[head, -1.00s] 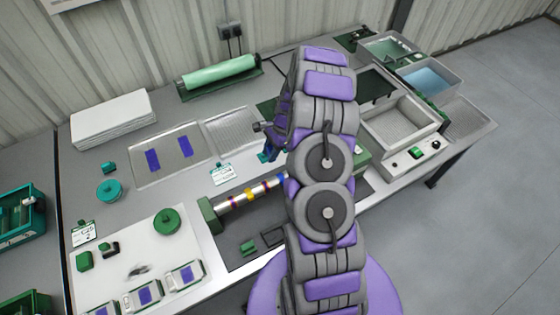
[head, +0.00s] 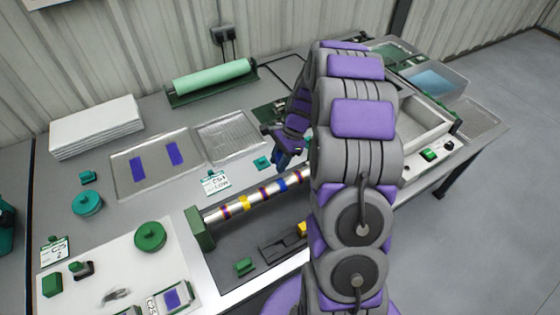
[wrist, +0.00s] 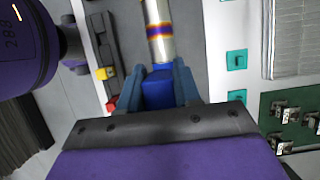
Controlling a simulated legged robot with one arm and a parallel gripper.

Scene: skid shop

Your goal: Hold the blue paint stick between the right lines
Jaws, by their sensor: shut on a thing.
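The metal bar (head: 232,212) lies across the bench in a holder, with purple, yellow and blue bands around it. My gripper (head: 283,157) is just behind and above its right part in the head view. In the wrist view, my gripper (wrist: 158,90) is shut on the blue paint stick (wrist: 158,93), which sits between the two blue fingers. The bar (wrist: 157,12) shows straight past the fingertips, with a purple and yellow band on it. Whether the stick touches the bar cannot be told. My arm hides the bar's right end in the head view.
A green end block (head: 199,228) holds the bar's left end. A small card (head: 215,183) stands behind the bar. A yellow block (wrist: 105,73) and a red block (wrist: 112,104) show left of the fingers. A clear tray (head: 122,178) with blue strips lies further left.

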